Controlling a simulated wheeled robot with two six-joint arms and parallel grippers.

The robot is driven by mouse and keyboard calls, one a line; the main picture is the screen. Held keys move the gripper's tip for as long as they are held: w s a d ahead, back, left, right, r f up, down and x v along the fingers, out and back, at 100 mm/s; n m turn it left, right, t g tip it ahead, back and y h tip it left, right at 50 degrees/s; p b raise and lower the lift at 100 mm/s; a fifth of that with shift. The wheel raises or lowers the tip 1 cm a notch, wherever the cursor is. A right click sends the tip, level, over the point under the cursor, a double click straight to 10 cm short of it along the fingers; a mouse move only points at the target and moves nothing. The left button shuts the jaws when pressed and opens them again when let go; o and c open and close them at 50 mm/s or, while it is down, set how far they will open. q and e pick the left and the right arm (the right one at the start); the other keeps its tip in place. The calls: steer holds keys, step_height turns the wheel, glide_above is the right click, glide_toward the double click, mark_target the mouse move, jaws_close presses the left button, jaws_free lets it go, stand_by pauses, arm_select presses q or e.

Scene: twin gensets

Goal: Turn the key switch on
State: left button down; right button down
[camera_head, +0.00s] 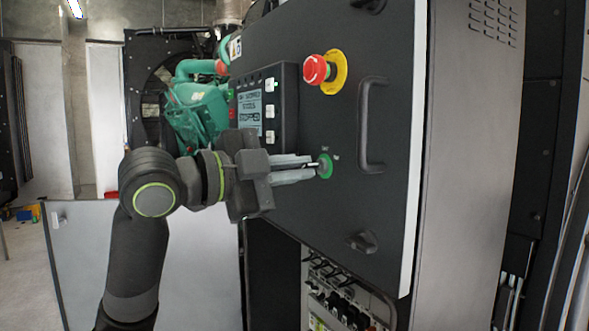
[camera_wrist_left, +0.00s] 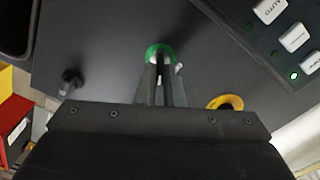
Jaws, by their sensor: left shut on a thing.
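The key switch (camera_head: 325,166) is a small round switch with a green ring on the dark cabinet door, below the red emergency stop button. My left gripper (camera_head: 316,168) reaches it from the left, with its fingers shut on the key switch. In the left wrist view the green ring of the key switch (camera_wrist_left: 158,52) shows just beyond the fingertips of my left gripper (camera_wrist_left: 161,62). The fingers hide most of the switch's middle, so its turned position cannot be told. My right gripper is not in view.
The red emergency stop (camera_head: 316,70) on a yellow disc sits above the switch. A door handle (camera_head: 373,125) stands out to its right. A control panel (camera_head: 265,108) with a screen and buttons is at upper left. A black latch (camera_head: 363,242) is below.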

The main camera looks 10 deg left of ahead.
arm_select(q)
steer(key=c, duration=1.6)
jaws_free()
steer(key=shift+o, duration=0.2)
steer(key=b+v, duration=0.7)
steer(key=v, duration=1)
steer(key=shift+s+b, duration=0.2)
steer(key=shift+b, duration=0.15)
steer(key=shift+a+r, duration=0.1)
steer(key=shift+a, duration=0.05)
